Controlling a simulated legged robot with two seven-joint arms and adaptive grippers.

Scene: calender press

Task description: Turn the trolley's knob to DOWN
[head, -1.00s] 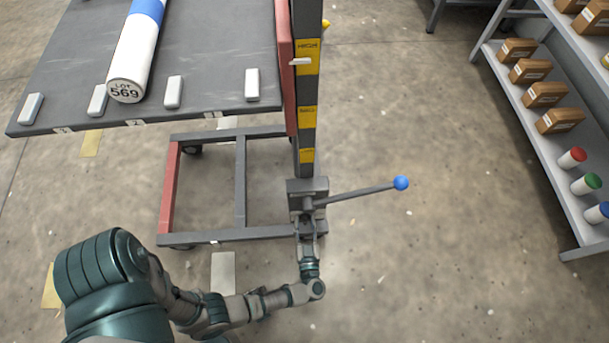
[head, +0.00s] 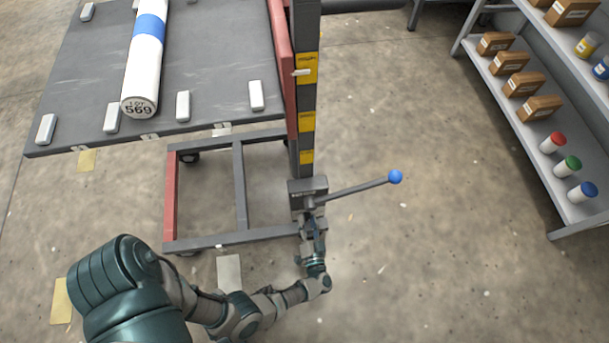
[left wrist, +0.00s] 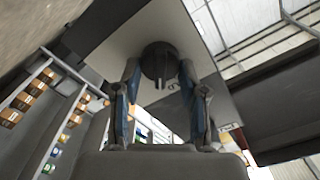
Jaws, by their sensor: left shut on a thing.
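The trolley (head: 240,185) has a dark flat deck and a grey and red base frame. A grey box (head: 307,187) sits low on its upright post, with a lever ending in a blue ball (head: 396,177). In the left wrist view a dark round knob (left wrist: 160,62) with a ridge is between the two fingers of my left gripper (left wrist: 160,95). My left gripper (head: 312,222) is at the front of the box in the head view, shut on the knob. Any markings round the knob are not readable. My right gripper is not in view.
A roll marked LOT 569 (head: 146,65) lies on the deck (head: 90,85) among small white blocks. Yellow labels (head: 306,121) run down the post (head: 303,150). A shelf (head: 510,120) with boxes and capped bottles stands at right. The floor between is clear.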

